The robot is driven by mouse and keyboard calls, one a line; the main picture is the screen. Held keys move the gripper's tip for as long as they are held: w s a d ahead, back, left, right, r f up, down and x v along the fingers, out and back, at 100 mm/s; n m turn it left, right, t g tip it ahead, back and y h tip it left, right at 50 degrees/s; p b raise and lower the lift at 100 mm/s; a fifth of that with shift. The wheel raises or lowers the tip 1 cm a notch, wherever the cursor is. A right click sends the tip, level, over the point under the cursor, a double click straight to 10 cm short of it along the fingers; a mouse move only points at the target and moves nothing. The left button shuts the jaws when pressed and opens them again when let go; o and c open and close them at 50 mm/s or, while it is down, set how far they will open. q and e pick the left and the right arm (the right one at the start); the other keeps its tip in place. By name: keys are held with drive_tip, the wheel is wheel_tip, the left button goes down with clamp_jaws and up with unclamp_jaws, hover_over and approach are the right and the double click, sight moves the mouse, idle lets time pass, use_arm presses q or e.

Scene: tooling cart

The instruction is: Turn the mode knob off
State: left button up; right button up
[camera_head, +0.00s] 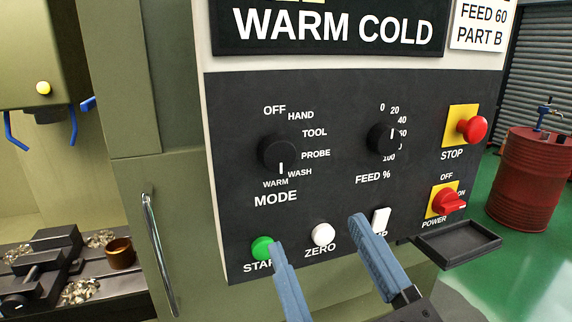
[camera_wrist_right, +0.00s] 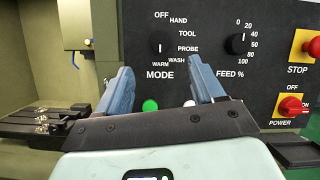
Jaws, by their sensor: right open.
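The black round MODE knob (camera_head: 277,152) is on the dark control panel, with OFF, HAND, TOOL, PROBE, WASH and WARM printed around it. Its white pointer line points down, close to WARM, with WASH just to the right. The knob also shows in the right wrist view (camera_wrist_right: 159,46), above the gap between the fingers. My right gripper (camera_head: 318,236) is open and empty, its blue fingers apart, below the knob and in front of the lower panel. It partly covers the button labels there. My left gripper is not in view.
The FEED % knob (camera_head: 382,139) is right of the MODE knob. The green START button (camera_head: 263,248) and white ZERO button (camera_head: 323,234) are below. The red STOP button (camera_head: 472,129), red POWER switch (camera_head: 449,200) and a black tray (camera_head: 458,243) are at the right.

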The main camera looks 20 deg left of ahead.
sight(280, 158)
drive_tip(key=p+x, duration=0.2)
drive_tip(key=x, duration=0.9)
drive_tip(key=shift+p, duration=0.4)
drive_tip(key=c, duration=1.1)
